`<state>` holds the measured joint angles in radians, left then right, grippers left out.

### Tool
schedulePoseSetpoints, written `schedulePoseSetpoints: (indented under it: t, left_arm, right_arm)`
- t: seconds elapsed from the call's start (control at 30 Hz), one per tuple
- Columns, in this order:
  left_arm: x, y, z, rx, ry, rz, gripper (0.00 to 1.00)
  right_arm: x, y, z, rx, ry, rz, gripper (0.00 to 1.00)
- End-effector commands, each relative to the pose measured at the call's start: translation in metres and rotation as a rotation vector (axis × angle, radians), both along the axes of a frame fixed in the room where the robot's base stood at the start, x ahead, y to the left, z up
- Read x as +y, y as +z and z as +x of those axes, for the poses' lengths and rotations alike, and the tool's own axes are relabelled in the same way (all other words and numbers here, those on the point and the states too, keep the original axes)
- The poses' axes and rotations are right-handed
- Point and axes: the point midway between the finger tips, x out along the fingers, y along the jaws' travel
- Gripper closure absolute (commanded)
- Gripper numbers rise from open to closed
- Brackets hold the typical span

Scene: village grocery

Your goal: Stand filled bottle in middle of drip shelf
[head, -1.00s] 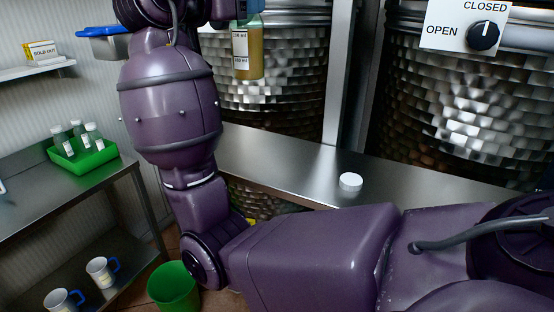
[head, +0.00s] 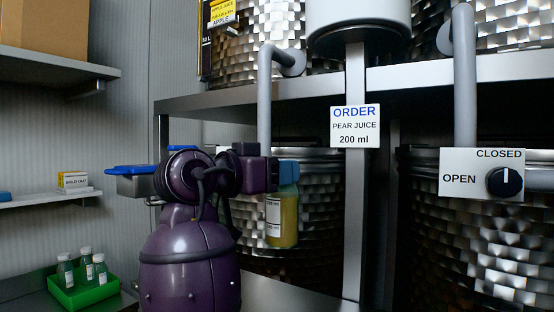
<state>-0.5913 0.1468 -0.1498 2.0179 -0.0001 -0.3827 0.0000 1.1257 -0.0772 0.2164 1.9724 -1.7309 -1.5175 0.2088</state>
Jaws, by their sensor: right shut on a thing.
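The bottle (head: 289,222) is clear, holds yellow juice and has a white label with small markings. It hangs upright in my right gripper (head: 288,172), which is shut around its upper part. The teal fingers hide the bottle's neck. The bottle is in the air in front of a steel tank, just right of the left grey spout's lower end. The drip shelf (head: 275,292) is a bare steel ledge below the bottle; only a part shows at the bottom edge. My left gripper is not in view.
The order sign (head: 355,126) reads pear juice 200 ml. The tap knob (head: 505,181) points up toward CLOSED. A green tray (head: 84,292) with several bottles stands at lower left.

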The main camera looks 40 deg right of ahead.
Motion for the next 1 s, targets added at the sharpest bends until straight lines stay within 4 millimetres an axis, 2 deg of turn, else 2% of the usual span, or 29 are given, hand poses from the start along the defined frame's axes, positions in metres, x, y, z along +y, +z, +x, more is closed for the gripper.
schedulePoseSetpoints:
  t: [0.1, 0.5, 0.63, 0.87, 1.0]
  left_arm:
    - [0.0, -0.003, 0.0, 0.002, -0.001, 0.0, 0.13]
    - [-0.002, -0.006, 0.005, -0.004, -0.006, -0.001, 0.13]
    - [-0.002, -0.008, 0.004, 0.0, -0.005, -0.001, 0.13]
    - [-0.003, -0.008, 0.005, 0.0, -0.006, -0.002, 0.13]
    - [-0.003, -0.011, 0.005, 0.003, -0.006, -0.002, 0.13]
  right_arm:
    - [0.0, -0.025, 0.001, 0.004, 0.0, -0.002, 1.0]
    - [0.0, -0.095, 0.0, 0.003, 0.0, -0.002, 1.0]
    - [0.0, -0.107, 0.0, 0.0, 0.001, -0.002, 1.0]
    - [0.0, -0.115, 0.0, -0.001, 0.001, -0.001, 1.0]
    - [0.0, -0.128, 0.0, 0.001, 0.001, -0.001, 1.0]
